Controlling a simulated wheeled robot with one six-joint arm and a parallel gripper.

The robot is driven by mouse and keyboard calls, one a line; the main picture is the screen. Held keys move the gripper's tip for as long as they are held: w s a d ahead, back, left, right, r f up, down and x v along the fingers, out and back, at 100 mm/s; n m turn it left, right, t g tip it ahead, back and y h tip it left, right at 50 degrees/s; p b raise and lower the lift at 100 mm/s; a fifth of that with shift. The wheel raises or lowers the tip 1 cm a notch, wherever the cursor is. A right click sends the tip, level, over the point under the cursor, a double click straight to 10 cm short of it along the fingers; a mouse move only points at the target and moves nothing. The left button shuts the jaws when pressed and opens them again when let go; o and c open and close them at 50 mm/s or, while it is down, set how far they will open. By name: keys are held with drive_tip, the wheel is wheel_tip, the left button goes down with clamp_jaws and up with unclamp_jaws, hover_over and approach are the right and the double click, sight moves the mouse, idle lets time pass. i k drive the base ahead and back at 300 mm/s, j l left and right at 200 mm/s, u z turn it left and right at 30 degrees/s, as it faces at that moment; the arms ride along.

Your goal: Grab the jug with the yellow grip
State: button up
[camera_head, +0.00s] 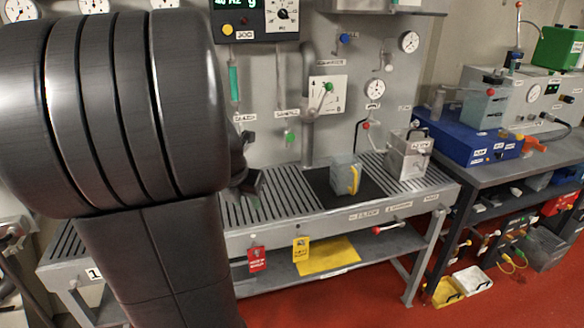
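The jug with the yellow grip (344,176) is a small grey container with a yellow strip on its right side. It stands upright on a dark mat (318,184) on the slatted bench. My arm fills the left of the view and hides part of the bench. My gripper (256,186) shows only in part, as dark pieces at the arm's right edge, left of the jug and apart from it. Its fingers are too hidden to tell whether they are open or shut.
A metal jug with a black handle (408,156) stands right of the mat. Pipes and a valve lever (328,88) rise behind the bench. Red and yellow tags (301,248) hang at its front. A blue box (468,142) stands on the right-hand table. Slats left of the mat are clear.

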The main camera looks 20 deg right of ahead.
sight(346, 168)
drive_tip(key=l+u, duration=0.35)
drive_tip(key=l, duration=0.5)
drive_tip(key=l+u, duration=0.35)
drive_tip(key=l, duration=0.5)
drive_tip(key=k+l+u, duration=0.1)
drive_tip(key=l+u, duration=0.2)
drive_tip(key=l, duration=0.5)
drive_tip(key=k+l, duration=0.1)
drive_tip(key=l, duration=0.8)
drive_tip(key=k, duration=0.05)
